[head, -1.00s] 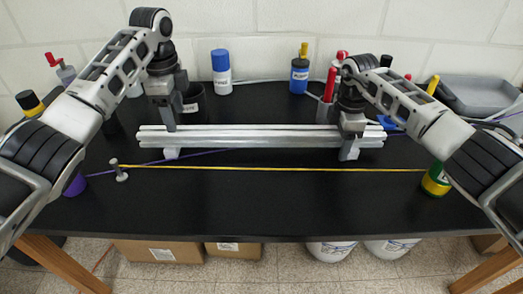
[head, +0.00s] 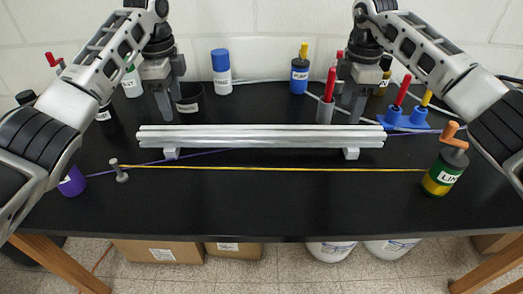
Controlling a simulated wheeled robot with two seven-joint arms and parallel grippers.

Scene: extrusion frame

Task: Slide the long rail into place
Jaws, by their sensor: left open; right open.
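The long rail (head: 260,135) is a silver extrusion lying level across the middle of the black table. It rests on two small pale blocks, the left block (head: 171,154) and the right block (head: 351,153). Where one bar ends and another begins within the silver stack is hard to tell. My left gripper (head: 165,112) is open and empty, above and behind the rail's left end. My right gripper (head: 355,112) is open and empty, above and behind the rail's right part. Neither gripper appears to touch the rail.
Bottles, a dark cup (head: 190,100) and blue holders (head: 405,117) with upright tools stand behind. The front of the table (head: 265,210) is clear.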

